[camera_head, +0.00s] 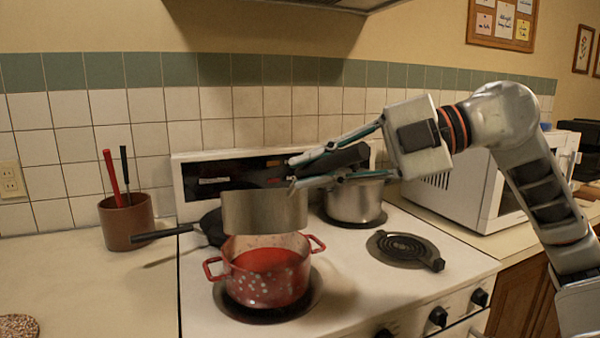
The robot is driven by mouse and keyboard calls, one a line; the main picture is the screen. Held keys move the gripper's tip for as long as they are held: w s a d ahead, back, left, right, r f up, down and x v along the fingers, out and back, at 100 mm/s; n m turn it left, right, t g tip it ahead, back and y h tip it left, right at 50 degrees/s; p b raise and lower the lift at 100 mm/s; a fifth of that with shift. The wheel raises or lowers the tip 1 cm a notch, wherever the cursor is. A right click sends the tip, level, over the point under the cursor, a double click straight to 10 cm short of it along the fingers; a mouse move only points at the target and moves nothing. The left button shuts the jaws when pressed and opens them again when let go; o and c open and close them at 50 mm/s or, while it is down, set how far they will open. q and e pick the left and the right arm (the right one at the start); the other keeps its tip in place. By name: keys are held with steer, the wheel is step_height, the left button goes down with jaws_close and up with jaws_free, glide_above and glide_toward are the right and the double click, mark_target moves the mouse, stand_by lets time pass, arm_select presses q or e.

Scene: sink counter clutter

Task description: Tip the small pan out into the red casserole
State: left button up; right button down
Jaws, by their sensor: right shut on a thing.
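The small pan (264,212) is a metal pan held in the air above the red casserole. Its side faces me, and its inside is hidden. My right gripper (293,173) reaches in from the right and is shut on the pan's dark handle. The red casserole (266,290), with two side handles, stands upright on the front left burner. Its inside looks red; I cannot tell whether that is food or the wall. The held pan is directly over its back rim, apparently apart from it. My left gripper is not in view.
A black frying pan (210,227) sits behind the casserole, its handle pointing left. A metal pot (355,203) stands on the back right burner. A utensil crock (127,222) is left, a microwave (470,190) right.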

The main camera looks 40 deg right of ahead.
arm_select(q)
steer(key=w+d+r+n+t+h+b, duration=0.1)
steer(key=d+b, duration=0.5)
steer(key=b, duration=0.2)
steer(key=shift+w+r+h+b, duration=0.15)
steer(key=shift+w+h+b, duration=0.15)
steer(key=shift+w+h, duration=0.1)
arm_select(e)
step_height(320, 180, down, 7)
steer(key=s+a+n+t, duration=0.1)
steer(key=n+t, duration=0.1)
steer(key=n, duration=0.1)
steer(key=shift+s, duration=0.4)
steer(key=shift+r, duration=0.1)
